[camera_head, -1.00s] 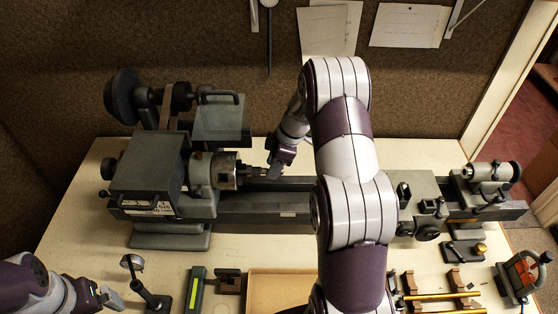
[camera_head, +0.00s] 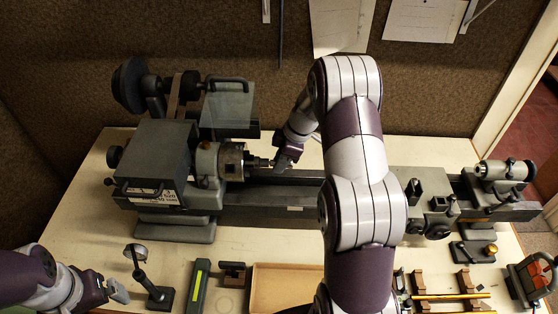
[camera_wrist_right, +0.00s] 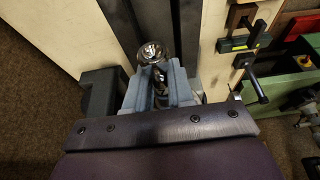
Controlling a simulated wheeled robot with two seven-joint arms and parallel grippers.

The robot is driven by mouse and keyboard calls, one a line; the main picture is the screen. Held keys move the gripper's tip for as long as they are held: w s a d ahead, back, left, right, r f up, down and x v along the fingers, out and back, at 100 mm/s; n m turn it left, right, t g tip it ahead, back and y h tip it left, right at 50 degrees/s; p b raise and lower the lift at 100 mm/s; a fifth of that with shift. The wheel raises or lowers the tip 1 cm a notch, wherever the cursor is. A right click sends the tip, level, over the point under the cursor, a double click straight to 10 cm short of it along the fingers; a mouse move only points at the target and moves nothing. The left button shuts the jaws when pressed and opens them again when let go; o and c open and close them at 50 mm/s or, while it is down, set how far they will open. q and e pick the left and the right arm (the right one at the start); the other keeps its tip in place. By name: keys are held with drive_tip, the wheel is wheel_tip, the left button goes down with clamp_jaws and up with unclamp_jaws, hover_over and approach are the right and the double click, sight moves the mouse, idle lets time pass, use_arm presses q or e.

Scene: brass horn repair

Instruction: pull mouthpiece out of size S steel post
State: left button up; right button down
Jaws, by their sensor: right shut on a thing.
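My right gripper (camera_head: 282,164) is at the right of the lathe chuck (camera_head: 229,162), over the lathe bed. In the right wrist view its two blue-grey fingers (camera_wrist_right: 159,82) are shut on the mouthpiece, whose shiny round silver end (camera_wrist_right: 152,52) shows beyond the fingertips. A short dark steel piece (camera_head: 256,162), apparently the post, sticks out of the chuck toward my right gripper. I cannot tell whether the mouthpiece still sits in it. My left gripper (camera_head: 117,291) is at the lower left, away from the lathe; its finger gap is unclear.
The lathe bed (camera_head: 270,213) runs across the table, with a carriage (camera_head: 430,205) and a tailstock (camera_head: 500,180) at the right. A clear guard (camera_head: 227,110) stands behind the chuck. In front are a small stand (camera_head: 150,285), a green-marked block (camera_head: 198,287) and a tan tray (camera_head: 285,270).

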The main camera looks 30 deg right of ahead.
drive_tip(key=s+d, duration=0.1)
drive_tip(key=d+b, duration=0.1)
drive_tip(key=s+d, duration=0.1)
drive_tip(key=d, duration=0.1)
drive_tip(key=shift+s+d+b, duration=0.1)
drive_tip(key=shift+s+b, duration=0.2)
drive_tip(key=shift+b, duration=0.05)
drive_tip(key=s+a+r, duration=0.2)
drive_tip(key=s+r, duration=0.2)
drive_tip(key=r, duration=0.1)
drive_tip(key=shift+s+a+p, duration=0.15)
drive_tip(key=shift+a+p, duration=0.2)
idle(0.3)
